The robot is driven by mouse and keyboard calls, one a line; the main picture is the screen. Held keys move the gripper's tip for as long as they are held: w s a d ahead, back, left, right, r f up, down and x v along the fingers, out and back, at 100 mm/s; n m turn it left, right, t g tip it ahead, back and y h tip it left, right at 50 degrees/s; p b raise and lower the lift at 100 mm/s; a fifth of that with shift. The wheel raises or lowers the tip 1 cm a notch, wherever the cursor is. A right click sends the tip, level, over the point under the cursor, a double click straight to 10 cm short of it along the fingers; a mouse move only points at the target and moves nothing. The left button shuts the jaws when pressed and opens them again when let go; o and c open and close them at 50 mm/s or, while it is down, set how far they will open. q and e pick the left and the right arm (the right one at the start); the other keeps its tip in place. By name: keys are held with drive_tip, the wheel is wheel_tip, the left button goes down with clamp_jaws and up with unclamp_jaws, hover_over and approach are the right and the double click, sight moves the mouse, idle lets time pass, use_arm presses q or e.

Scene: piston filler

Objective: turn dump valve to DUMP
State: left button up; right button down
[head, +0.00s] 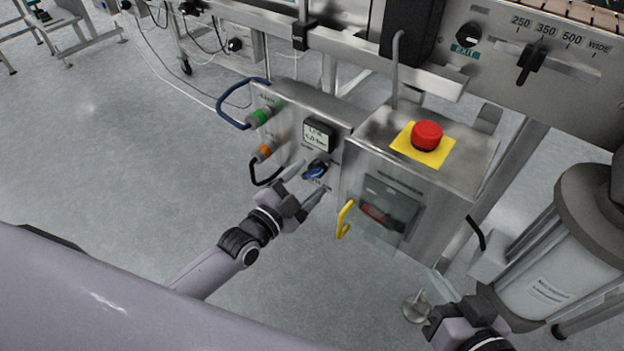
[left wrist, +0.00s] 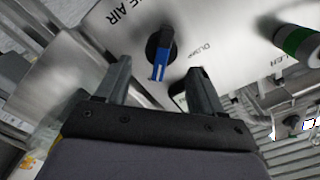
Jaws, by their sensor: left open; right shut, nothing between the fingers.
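The dump valve, a blue lever on a round black base, is on the grey metal panel (head: 290,140) in the head view (head: 316,171). It also shows in the left wrist view (left wrist: 160,58), its blue end pointing toward my gripper. My left gripper (head: 302,187) is open just in front of the valve. In the left wrist view its fingertips (left wrist: 158,76) are on either side of the blue end, with gaps; contact cannot be seen. My right gripper (head: 440,308) is shut and empty at the lower right.
To the right are a red emergency button (head: 427,134), a clear-covered switch (head: 380,213) and a yellow handle (head: 344,218). Open floor lies left.

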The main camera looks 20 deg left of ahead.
use_arm(q)
drive_tip(key=shift+x, duration=1.2)
use_arm(e)
drive_tip(key=shift+a+f+y, duration=0.1)
drive_tip(key=shift+a+y, duration=0.2)
drive_tip(key=shift+a, duration=0.05)
use_arm(q)
drive_tip(key=c, duration=1.1)
drive_tip(key=shift+o, duration=0.2)
